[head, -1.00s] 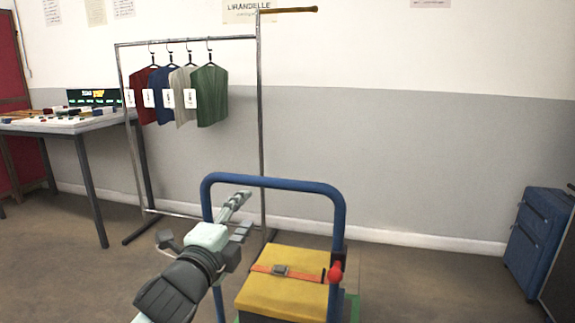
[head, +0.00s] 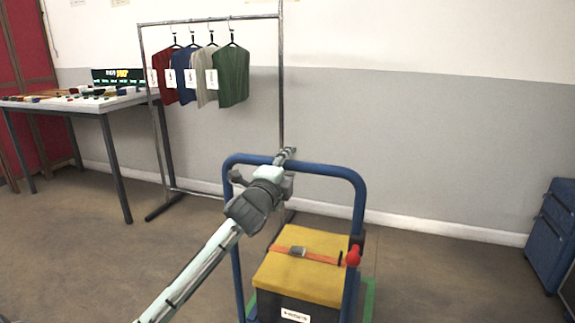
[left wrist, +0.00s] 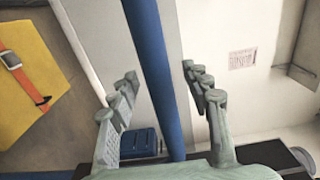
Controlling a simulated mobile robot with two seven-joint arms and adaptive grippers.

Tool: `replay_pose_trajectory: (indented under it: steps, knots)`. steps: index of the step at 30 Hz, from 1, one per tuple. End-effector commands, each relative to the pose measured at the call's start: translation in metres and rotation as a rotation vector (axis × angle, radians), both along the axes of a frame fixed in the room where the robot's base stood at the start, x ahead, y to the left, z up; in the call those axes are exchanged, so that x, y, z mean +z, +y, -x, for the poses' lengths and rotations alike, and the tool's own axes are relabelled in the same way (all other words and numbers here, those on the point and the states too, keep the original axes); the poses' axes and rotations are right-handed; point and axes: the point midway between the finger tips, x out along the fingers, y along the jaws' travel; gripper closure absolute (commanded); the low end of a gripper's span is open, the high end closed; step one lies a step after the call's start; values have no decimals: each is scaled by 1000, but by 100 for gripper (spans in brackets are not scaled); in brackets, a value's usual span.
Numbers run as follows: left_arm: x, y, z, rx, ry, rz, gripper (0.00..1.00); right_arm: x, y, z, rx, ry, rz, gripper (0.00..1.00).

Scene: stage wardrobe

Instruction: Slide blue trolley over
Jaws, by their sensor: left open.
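The blue trolley's hoop handle (head: 330,172) stands upright in the lower middle of the head view. A box with a yellow lid (head: 300,275) and an orange strap rides behind the handle's posts. A red knob (head: 352,256) sits by the right post. My left gripper (head: 286,156) is at the left part of the handle's top bar. In the left wrist view the blue bar (left wrist: 150,50) runs between the open fingers (left wrist: 160,85), with gaps on both sides. My right gripper is not in view.
A garment rack (head: 282,90) with several coloured vests stands behind, left of the trolley. A table (head: 75,104) with small items is at far left. A blue case (head: 552,235) is at far right. Open floor lies left and right of the trolley.

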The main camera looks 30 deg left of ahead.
Motion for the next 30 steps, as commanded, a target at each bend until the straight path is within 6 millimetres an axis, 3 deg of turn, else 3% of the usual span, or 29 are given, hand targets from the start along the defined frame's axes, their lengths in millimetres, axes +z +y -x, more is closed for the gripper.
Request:
replay_pose_trajectory:
  steps: [9, 21, 30]
  knots:
    - [-1, 1, -3, 0, 1, 0, 52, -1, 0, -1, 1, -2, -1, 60]
    - [0, 1, -3, 0, 0, 0, 100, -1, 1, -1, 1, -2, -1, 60]
    - [0, 0, -3, 0, -1, -1, 100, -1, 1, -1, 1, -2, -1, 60]
